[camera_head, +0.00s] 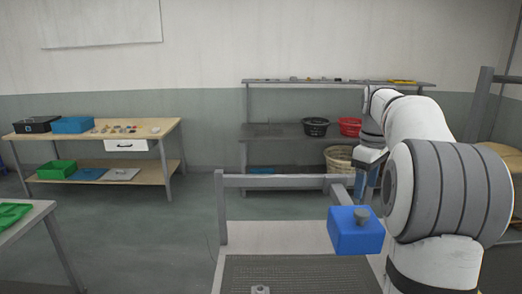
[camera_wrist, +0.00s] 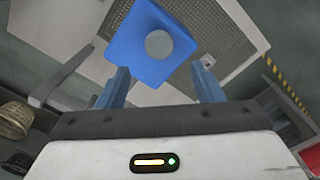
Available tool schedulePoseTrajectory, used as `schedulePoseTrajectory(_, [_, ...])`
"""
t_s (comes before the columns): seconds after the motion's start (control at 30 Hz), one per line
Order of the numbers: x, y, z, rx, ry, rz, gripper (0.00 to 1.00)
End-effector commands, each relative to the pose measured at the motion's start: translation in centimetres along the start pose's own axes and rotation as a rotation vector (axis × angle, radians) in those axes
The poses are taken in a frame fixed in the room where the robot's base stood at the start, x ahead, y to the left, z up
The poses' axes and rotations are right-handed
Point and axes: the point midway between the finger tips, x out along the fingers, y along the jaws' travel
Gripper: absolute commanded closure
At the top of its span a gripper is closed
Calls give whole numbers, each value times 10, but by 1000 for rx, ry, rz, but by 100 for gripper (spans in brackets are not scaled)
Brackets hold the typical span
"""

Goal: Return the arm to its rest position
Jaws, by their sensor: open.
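My arm reaches in from the right in the head view, with a white jointed body. My gripper (camera_head: 366,192) points down there, its blue fingers partly hidden behind other parts of the scene. In the wrist view my gripper (camera_wrist: 160,86) has its two blue fingers spread apart with nothing between them. A blue block (camera_head: 345,244) with a round grey knob on top is at the right of the bench in front of me. It also shows beyond the fingertips in the wrist view (camera_wrist: 135,42), apart from them.
A perforated dark plate (camera_head: 310,272) lies on the pale bench, with a small metal part (camera_head: 260,289) on it. A grey rail (camera_head: 270,181) stands along its back. Behind are a shelf with a black bowl (camera_head: 315,126), a red bowl (camera_head: 350,126) and a wicker basket (camera_head: 337,158).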

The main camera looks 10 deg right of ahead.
Motion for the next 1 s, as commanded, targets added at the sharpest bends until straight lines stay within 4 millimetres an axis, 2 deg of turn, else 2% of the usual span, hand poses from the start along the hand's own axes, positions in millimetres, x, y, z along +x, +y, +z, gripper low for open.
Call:
schedulePoseTrajectory(0.13, [2,-51,-2,80,26,33,39])
schedulePoseTrajectory(0.27, [13,-110,3,193,67,67,39])
schedulePoseTrajectory(0.47, [48,-197,25,369,148,99,39])
schedulePoseTrajectory(0.6, [82,-249,48,485,207,104,39])
schedulePoseTrajectory(0.7, [104,-276,63,552,241,100,39])
schedulePoseTrajectory(0.8, [120,-293,74,600,266,95,39])
schedulePoseTrajectory(1.0, [132,-304,82,637,282,90,39])
